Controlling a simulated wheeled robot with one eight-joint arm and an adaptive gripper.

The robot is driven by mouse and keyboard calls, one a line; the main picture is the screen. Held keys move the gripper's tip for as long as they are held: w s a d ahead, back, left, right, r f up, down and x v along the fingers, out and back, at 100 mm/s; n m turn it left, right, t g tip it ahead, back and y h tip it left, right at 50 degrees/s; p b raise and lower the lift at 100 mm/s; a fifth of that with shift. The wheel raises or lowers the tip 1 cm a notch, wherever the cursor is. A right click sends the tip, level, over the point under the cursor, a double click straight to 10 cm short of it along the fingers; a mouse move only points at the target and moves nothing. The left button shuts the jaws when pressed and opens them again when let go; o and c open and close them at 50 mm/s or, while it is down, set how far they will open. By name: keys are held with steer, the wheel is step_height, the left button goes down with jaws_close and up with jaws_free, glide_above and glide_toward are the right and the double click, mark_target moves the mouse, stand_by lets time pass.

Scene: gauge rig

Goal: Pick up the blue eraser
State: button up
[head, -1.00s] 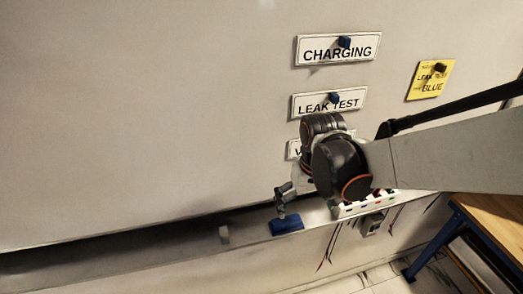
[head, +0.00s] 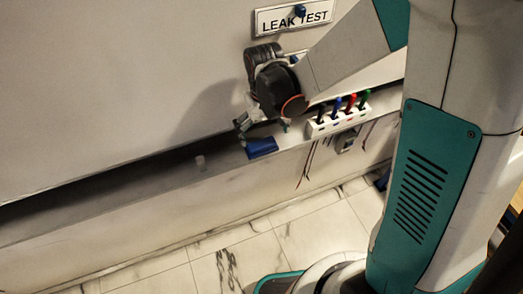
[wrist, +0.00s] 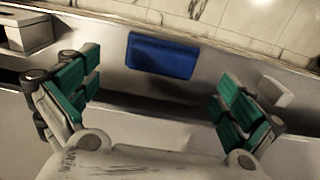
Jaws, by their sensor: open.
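The blue eraser (head: 261,147) lies on the narrow ledge below the whiteboard in the head view. In the wrist view the blue eraser (wrist: 162,56) is a blue block at the top centre, between and beyond the two fingers. My gripper (head: 262,130) is close above the eraser in the head view. In the wrist view my gripper (wrist: 160,95) has its green-padded fingers spread wide, one on each side of the eraser's width. Nothing is between the fingers, and no contact with the eraser shows.
A white holder (head: 338,121) with several coloured markers is on the ledge right of the eraser. The whiteboard (head: 100,90) rises behind, with a LEAK TEST sign (head: 282,19).

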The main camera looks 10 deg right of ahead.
mark_target(262, 144)
steer(key=f+b, duration=0.1)
steer(key=f, duration=0.1)
steer(key=f+b, duration=0.1)
steer(key=f, duration=0.1)
steer(key=f+b, duration=0.1)
steer(key=f, duration=0.1)
steer(key=shift+w+a+f, duration=0.15)
steer(key=shift+a+f, duration=0.1)
steer(key=shift+r, duration=0.1)
steer(key=shift+c, duration=0.2)
steer(key=c, duration=1)
steer(key=shift+o, duration=0.4)
